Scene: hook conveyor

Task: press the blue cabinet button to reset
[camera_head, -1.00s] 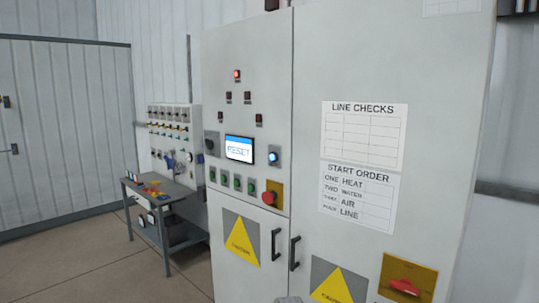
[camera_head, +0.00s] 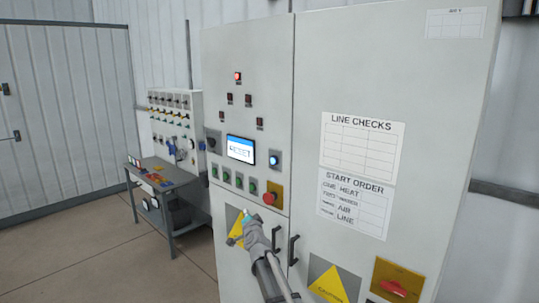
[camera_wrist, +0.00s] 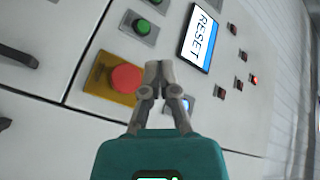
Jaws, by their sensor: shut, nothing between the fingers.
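The blue button (camera_head: 274,160) glows on a dark square plate on the grey cabinet, right of a small screen (camera_head: 240,149) reading RESET. In the wrist view the blue button (camera_wrist: 187,104) is partly hidden behind my gripper's right finger. My gripper (camera_head: 248,218) is in front of the cabinet, below the button and near the yellow warning label. In the wrist view my gripper (camera_wrist: 158,68) is shut and empty, its tips together, between the red emergency button and the screen. Any gap to the panel is hard to judge.
A red mushroom button (camera_head: 269,198) on a yellow plate sits just below the blue button. Several green buttons (camera_head: 239,181) run to its left. Door handles (camera_head: 293,250) stick out lower down. A workbench (camera_head: 165,185) stands at the left. A red lamp (camera_head: 238,76) is lit above.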

